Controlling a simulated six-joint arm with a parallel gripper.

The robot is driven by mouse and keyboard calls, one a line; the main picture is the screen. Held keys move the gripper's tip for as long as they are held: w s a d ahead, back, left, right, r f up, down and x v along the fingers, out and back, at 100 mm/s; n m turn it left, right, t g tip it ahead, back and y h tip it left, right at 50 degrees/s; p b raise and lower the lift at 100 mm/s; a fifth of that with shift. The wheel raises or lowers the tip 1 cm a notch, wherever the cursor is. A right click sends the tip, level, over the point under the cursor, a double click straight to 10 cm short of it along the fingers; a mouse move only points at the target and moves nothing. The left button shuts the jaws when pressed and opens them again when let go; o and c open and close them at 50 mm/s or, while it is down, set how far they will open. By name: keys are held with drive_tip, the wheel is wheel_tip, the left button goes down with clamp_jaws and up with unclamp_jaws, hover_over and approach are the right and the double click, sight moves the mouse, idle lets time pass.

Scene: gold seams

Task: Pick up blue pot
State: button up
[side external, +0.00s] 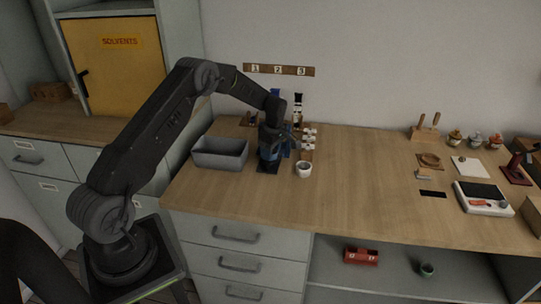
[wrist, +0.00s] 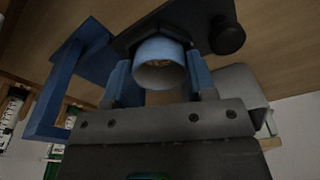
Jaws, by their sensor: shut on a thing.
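The blue pot (wrist: 160,49) shows in the wrist view as a short blue cylinder with a pale open mouth facing the camera. My gripper (wrist: 159,72) has a blue finger on each side of it and is shut on it. In the side view my gripper (side external: 270,138) points down over the worktop, with the blue pot (side external: 267,153) beneath it. The pot is partly hidden by the gripper there. It is over a small black base (side external: 267,168), and I cannot tell whether they touch.
A grey bin (side external: 220,153) stands left of the gripper. A small white cup (side external: 304,170) is close on the right, with a rack of white-topped items (side external: 309,140) behind. A blue stand (wrist: 72,85) is beside the gripper in the wrist view. The worktop's middle (side external: 360,190) is clear.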

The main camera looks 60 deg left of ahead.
drive_tip(key=shift+r, duration=0.15)
drive_tip(key=shift+r, duration=0.3)
drive_tip(key=r, duration=0.4)
drive_tip(key=shift+s+a, duration=0.3)
drive_tip(key=s+a+r, duration=0.5)
drive_tip(key=s+a, duration=0.1)
drive_tip(key=s, duration=0.2)
drive_tip(key=m, duration=0.5)
hover_over(300, 192)
drive_tip(key=shift+t, duration=0.3)
drive_tip(key=f, duration=0.6)
drive_tip(key=shift+s+f, duration=0.25)
drive_tip(key=shift+f, duration=0.05)
drive_tip(key=shift+w+d+f, duration=0.25)
drive_tip(key=shift+d+f, duration=0.05)
drive_tip(key=shift+d, duration=0.05)
drive_tip(key=shift+f, duration=1.9)
drive_tip(key=shift+f, duration=0.15)
